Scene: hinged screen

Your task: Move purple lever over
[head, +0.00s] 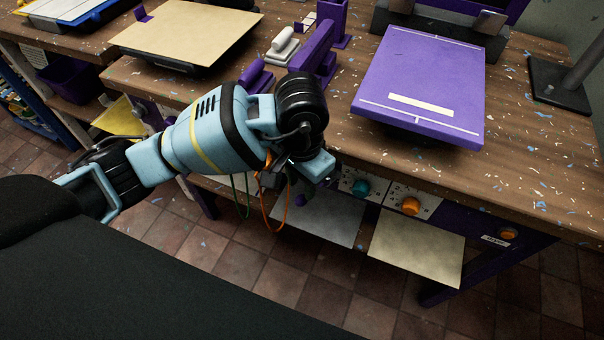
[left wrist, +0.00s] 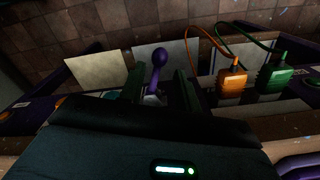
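The purple lever (left wrist: 157,60) has a round knob on top and stands up from the front panel in the left wrist view. In the head view a small purple knob (head: 300,200), apparently its end, shows just below my left gripper (head: 308,172). The rest of the lever is hidden there by the gripper. In the left wrist view my left gripper (left wrist: 160,76) is open, with one finger on each side of the lever. Gaps seem to show between fingers and lever; contact is unclear. My right gripper is in neither view.
Right of my left gripper, the panel carries a teal knob (head: 361,187) and an orange knob (head: 411,206). An orange plug (left wrist: 232,80) and a green plug (left wrist: 273,78) with cables stand beside the lever. A purple screen (head: 425,80) lies on the wooden bench (head: 545,170).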

